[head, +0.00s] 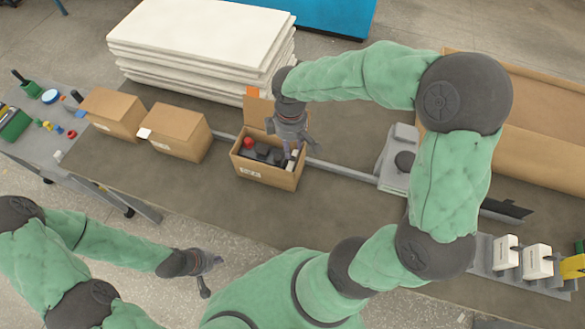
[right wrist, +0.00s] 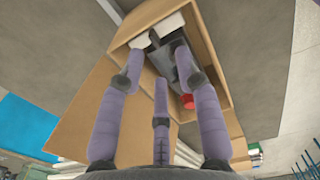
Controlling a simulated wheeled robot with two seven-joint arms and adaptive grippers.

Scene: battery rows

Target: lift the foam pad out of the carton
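The open carton (head: 270,174) stands on the bench with its flap raised at the back. Inside are dark grey pieces (head: 262,152), a red item and a white item; I cannot tell for sure which is the foam pad. My right gripper (head: 291,152) points down at the right part of the carton's opening. In the right wrist view its fingers (right wrist: 158,65) are spread over the carton (right wrist: 218,55), with a dark grey piece (right wrist: 160,47) beyond and between the tips. No grip on it is visible. My left gripper (head: 208,268) is off the bench's front edge, its fingers too small to read.
Two closed cartons (head: 179,132) stand left of the open one. White sheets (head: 195,45) are stacked behind. A grey rail (head: 340,169) runs along the bench. A grey device (head: 396,160) stands to the right. The bench in front of the carton is clear.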

